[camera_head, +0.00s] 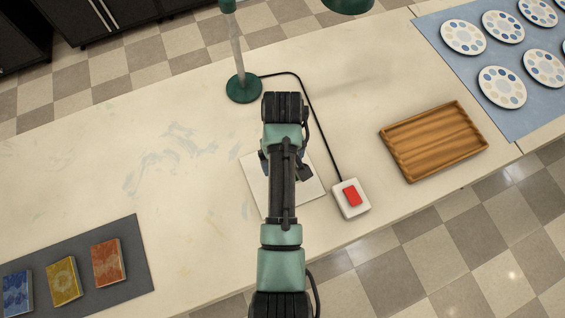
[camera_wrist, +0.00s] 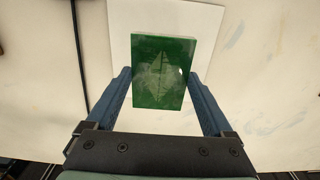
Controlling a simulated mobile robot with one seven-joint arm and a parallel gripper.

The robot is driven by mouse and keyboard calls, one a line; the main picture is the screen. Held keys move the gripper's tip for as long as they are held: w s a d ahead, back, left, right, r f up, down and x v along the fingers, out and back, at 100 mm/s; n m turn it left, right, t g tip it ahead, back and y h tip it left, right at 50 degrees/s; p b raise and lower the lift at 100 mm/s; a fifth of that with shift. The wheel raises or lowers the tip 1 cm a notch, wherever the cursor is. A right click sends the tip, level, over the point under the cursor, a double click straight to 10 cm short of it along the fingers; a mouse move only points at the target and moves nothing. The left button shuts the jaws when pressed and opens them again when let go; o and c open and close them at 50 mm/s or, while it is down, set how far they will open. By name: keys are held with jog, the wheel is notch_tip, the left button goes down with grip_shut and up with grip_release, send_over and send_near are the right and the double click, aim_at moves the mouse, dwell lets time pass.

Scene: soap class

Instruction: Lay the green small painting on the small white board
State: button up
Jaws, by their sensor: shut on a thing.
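The green small painting (camera_wrist: 162,72) shows in the wrist view as a flat green block with a pale leaf pattern. My gripper (camera_wrist: 160,75) is shut on it, with one blue finger at each side edge. The small white board (camera_wrist: 120,18) lies behind and below the painting in that view. In the head view the board (camera_head: 309,188) lies on the table, partly covered by my arm, and the painting is hidden under my arm. The painting is over the board; whether it touches the board I cannot tell.
A white box with a red button (camera_head: 352,196) stands right of the board, its black cable leading to a green lamp base (camera_head: 243,89). A wooden tray (camera_head: 433,141) lies further right. A grey mat (camera_head: 137,272) with blue, yellow and orange paintings lies front left. The table's left middle is clear.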

jog(key=shift+f, duration=2.9)
